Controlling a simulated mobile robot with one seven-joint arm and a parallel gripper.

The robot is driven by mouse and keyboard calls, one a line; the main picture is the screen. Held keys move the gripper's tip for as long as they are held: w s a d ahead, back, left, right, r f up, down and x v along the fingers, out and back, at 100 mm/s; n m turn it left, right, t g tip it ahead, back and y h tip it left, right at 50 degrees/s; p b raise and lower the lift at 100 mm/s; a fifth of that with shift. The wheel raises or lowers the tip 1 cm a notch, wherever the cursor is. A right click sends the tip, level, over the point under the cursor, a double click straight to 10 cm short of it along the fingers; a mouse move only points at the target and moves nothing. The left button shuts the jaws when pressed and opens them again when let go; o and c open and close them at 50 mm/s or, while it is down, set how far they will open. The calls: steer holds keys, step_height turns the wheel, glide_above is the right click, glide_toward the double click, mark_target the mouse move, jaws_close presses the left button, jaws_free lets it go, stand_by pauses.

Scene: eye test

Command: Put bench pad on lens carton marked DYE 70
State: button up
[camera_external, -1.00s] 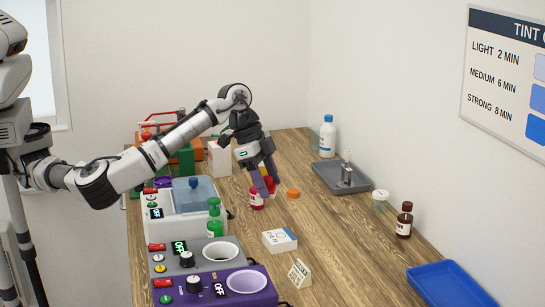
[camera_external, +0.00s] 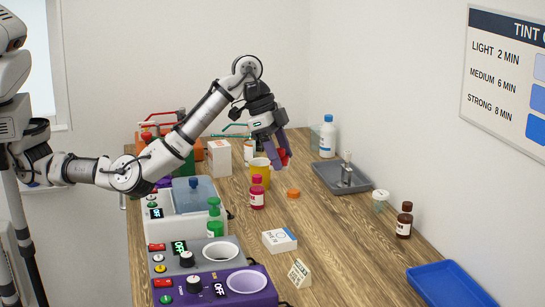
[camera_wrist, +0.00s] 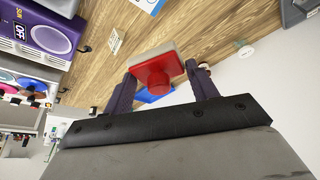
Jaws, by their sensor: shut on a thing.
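My gripper (camera_external: 279,162) is shut on a red piece (camera_external: 285,156), which I take to be the bench pad, held in the air above the table. In the wrist view the piece (camera_wrist: 158,68) is a red square with a round knob and a pale far side, between the two fingers. A low white carton (camera_external: 280,240) with blue print lies flat on the table, nearer the camera than my gripper and apart from it. Its lettering is too small to read, so I cannot confirm DYE 70. Its top is bare.
A small printed card (camera_external: 299,273) stands near the low carton. A pink-red bottle (camera_external: 257,192), yellow cup (camera_external: 260,174) and orange cap (camera_external: 293,193) are near my gripper. A tall white carton (camera_external: 219,158) stands behind. Table right of the low carton is clear.

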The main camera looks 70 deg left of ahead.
mark_target(285, 234)
step_height(285, 234, down, 18)
steer(key=p, duration=0.3)
steer(key=shift+f, duration=0.2)
steer(key=shift+f, duration=0.1)
steer(key=shift+f, duration=0.15)
steer(key=o, duration=1.1)
steer(key=shift+c, duration=0.2)
steer(key=shift+r, duration=0.2)
steer(key=b+v, duration=0.1)
steer(key=v, duration=1.1)
steer(key=shift+b, duration=0.35)
